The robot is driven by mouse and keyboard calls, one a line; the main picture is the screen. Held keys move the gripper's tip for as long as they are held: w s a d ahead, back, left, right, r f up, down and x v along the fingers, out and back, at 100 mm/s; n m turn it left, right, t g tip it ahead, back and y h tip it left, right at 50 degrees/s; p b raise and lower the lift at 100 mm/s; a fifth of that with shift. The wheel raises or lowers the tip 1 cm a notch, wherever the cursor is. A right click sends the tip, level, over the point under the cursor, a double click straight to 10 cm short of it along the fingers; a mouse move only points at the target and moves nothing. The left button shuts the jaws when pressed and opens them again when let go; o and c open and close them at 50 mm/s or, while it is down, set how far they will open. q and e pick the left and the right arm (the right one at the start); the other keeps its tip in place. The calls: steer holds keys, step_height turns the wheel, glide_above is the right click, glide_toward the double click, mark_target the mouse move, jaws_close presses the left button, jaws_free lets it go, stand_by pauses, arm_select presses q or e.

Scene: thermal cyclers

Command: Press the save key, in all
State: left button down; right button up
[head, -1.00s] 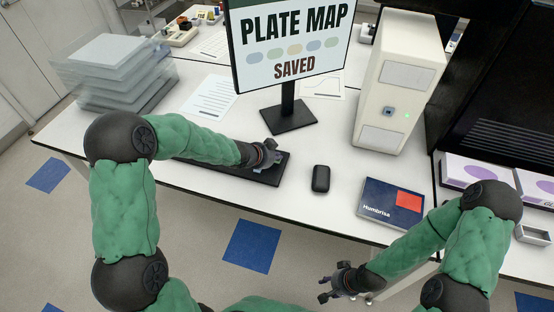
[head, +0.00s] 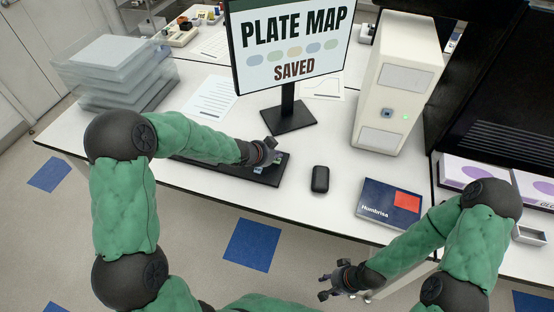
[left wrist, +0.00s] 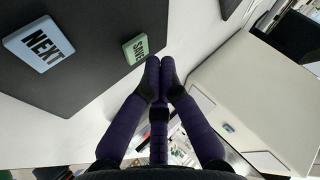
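The green save key (left wrist: 136,48) is on a dark key pad (head: 232,169) at the table's front; its label is partly hidden by my finger. A pale blue key marked NEXT (left wrist: 37,42) sits to its left in the left wrist view. My left gripper (head: 273,152) is over the pad's right end. In the left wrist view its purple fingertips (left wrist: 160,63) are together, with nothing between them, right beside the save key; I cannot tell whether they touch it. The monitor (head: 291,45) reads PLATE MAP and SAVED. My right gripper (head: 324,286) is open and empty before the table.
A black mouse (head: 320,179) lies right of the pad. A white computer tower (head: 398,82) stands behind it, and a dark blue book (head: 390,205) lies at the front right. Stacked clear trays (head: 118,75) and a paper sheet (head: 211,98) are at the left.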

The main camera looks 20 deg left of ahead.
mark_target(276, 161)
arm_select(q)
steer(key=shift+r+p, duration=2.45)
steer(key=shift+r, duration=0.05)
